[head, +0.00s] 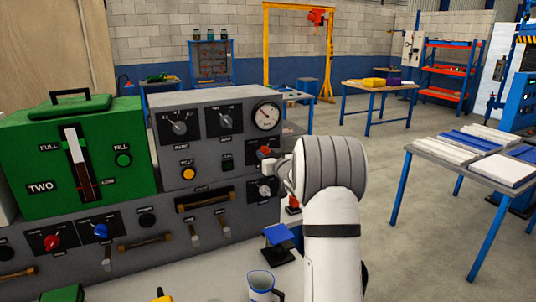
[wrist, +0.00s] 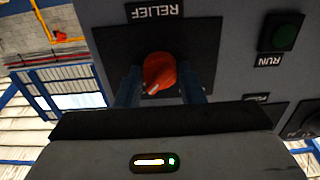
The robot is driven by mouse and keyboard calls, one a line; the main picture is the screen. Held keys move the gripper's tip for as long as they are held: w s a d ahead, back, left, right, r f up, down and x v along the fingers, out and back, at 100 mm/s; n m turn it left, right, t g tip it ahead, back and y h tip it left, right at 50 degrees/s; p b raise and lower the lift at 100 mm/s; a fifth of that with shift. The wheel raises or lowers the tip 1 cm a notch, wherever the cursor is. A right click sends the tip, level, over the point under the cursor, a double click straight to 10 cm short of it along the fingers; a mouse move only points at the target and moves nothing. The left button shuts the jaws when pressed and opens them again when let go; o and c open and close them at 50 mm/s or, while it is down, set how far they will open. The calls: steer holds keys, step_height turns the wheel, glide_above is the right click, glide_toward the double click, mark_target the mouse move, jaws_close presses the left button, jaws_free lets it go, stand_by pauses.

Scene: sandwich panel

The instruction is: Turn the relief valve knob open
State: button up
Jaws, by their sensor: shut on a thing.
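The relief valve knob (wrist: 158,70) is orange-red and sits on a black plate under an upside-down RELIEF label in the wrist view. A pale mark on it points to the lower left there. My gripper (wrist: 160,84) has one blue-grey finger on each side of the knob and is shut on it. In the head view the knob (head: 264,152) shows as a small red spot at the right end of the grey panel (head: 212,150). My white wrist hides most of the gripper in that view.
A green RUN button (wrist: 286,33) is beside the knob's plate in the wrist view. In the head view, a pressure gauge (head: 266,115) is above the knob and another dial (head: 265,189) below.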

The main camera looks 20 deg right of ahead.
stand_by(0.4)
steer(key=o, duration=1)
steer(key=s+b, duration=0.1)
steer(key=s, duration=0.6)
steer(key=shift+s+d+b, duration=0.15)
steer(key=shift+s+b, duration=0.2)
steer(key=shift+s, duration=0.05)
steer(key=s+a+f+g, duration=0.3)
steer(key=s+a+g, duration=0.2)
steer(key=s, duration=0.8)
steer(key=s+a+f+g, duration=0.3)
steer(key=s+a+g, duration=0.2)
steer(key=s+a, duration=0.5)
steer(key=s+a+f+g, duration=0.3)
steer(key=s+a+g, duration=0.2)
steer(key=s, duration=1)
steer(key=shift+s+a+f+h, duration=0.3)
steer(key=shift+s+a, duration=0.1)
steer(key=shift+a, duration=0.75)
